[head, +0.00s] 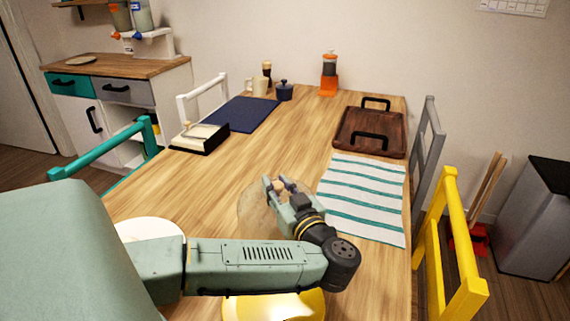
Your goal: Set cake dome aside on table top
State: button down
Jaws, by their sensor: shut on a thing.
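The cake dome (254,218) is a clear, faintly tinted round shell in the middle of the table top (225,178). My gripper (279,184) is at the dome and shut on it, probably by its knob; the fingers cover the exact grip point. My wrist and forearm hide the dome's right and near side. I cannot tell whether its rim touches the wood or hangs just above it. A yellow round stand or plate (280,307) is at the near edge of the view, partly behind my forearm.
A striped cloth (365,200) lies right of the dome, with a dark wooden tray (350,128) behind it. A navy mat (241,115) and a black-and-cream box (200,138) are at the back left. A white plate (150,228) is at the near left. Bare wood lies beyond the dome.

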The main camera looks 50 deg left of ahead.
jog(key=shift+s, duration=0.15)
jog(key=shift+f+b, duration=0.35)
jog(key=shift+b, duration=0.1)
jog(key=c, duration=1.3)
grip_release()
jog(key=shift+r, duration=0.1)
